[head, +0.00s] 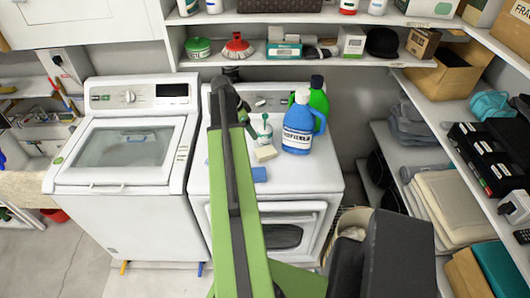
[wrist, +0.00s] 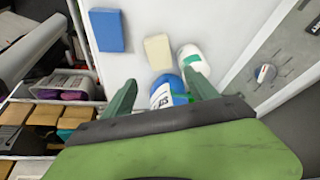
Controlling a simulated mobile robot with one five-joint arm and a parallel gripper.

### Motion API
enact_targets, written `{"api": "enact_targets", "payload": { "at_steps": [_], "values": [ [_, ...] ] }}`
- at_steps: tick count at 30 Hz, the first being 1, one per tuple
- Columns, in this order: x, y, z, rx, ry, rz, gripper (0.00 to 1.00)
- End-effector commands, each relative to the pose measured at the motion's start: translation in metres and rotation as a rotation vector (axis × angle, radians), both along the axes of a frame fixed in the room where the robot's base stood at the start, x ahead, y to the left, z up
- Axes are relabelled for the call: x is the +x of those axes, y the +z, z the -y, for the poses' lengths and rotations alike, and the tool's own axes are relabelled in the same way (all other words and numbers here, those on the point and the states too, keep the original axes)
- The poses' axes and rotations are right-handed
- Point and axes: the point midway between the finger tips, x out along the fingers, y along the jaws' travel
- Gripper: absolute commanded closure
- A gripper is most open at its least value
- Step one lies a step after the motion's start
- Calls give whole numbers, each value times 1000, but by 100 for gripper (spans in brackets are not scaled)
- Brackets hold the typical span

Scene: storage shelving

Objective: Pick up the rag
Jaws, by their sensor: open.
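No piece of cloth is clearly recognisable as the rag. On the white front-loading machine's top lie a small flat blue piece (head: 259,174) and a beige block (head: 265,153); either could be a folded cloth or a sponge. The wrist view shows the blue piece (wrist: 105,30) at upper left and the beige block (wrist: 158,52) near the middle. My gripper (wrist: 160,77) is open and empty, its two green fingers apart above the machine top. The beige block appears beyond the fingertips. In the head view my green arm hides part of the machine top.
A blue jug (head: 298,128), a green jug (head: 318,100) and a white spray bottle (head: 264,130) stand close by on the machine. A top-loading washer (head: 130,145) is at left. Folded grey cloths (head: 413,127) lie on the right shelving. A laden shelf runs along the back.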

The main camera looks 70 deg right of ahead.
Motion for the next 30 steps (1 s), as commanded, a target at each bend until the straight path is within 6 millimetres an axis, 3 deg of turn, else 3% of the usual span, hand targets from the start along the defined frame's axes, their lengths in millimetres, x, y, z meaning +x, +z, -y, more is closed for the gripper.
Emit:
{"api": "enact_targets", "payload": {
  "at_steps": [5,18,26,30],
  "values": [
    [-3,-22,3,1,4,0,33],
    [-28,-112,27,1,5,0,33],
    [-31,-116,30,2,8,0,33],
    [-35,-134,31,2,8,1,33]
  ]
}}
